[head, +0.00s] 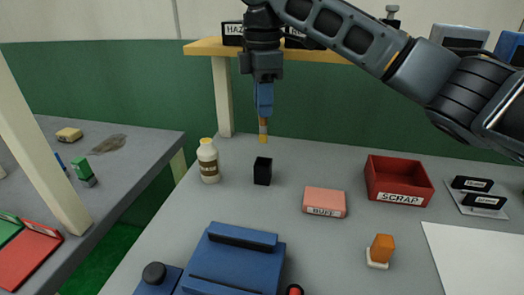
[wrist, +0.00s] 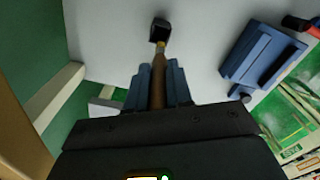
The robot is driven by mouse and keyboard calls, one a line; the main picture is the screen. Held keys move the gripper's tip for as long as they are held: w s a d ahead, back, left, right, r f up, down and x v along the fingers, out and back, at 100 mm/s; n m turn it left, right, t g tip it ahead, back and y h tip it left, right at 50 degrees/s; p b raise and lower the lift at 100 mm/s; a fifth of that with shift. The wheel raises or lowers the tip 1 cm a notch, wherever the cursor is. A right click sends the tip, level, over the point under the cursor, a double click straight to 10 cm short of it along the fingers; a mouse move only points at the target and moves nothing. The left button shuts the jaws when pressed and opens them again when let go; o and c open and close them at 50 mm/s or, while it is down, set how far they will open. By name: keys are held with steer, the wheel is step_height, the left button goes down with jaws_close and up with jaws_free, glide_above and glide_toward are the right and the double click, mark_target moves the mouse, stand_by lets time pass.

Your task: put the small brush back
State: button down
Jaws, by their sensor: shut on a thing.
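The small brush (head: 263,130) hangs upright from my gripper (head: 264,100), with its brown handle between the blue fingers and its yellowish tip pointing down. In the wrist view the brush (wrist: 158,72) runs out between the fingers (wrist: 158,85), its tip in line with a small black block-shaped holder (wrist: 159,31). In the head view this black holder (head: 262,171) stands on the grey bench, below the brush, with a gap between them. I cannot see clearly into its top.
A white bottle (head: 208,161) stands just left of the holder. A pink BUFF block (head: 324,202) and a red SCRAP tray (head: 398,180) lie to the right. A blue fixture (head: 232,262) is in front. A shelf (head: 205,47) is behind my gripper.

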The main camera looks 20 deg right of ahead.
mark_target(263, 142)
step_height(263, 142, down, 11)
steer(key=shift+r+p, duration=0.1)
steer(key=shift+p, duration=0.2)
steer(key=c, duration=1)
jaws_free()
step_height(263, 142, up, 12)
steer(key=shift+r+b, duration=0.1)
steer(key=shift+b, duration=0.3)
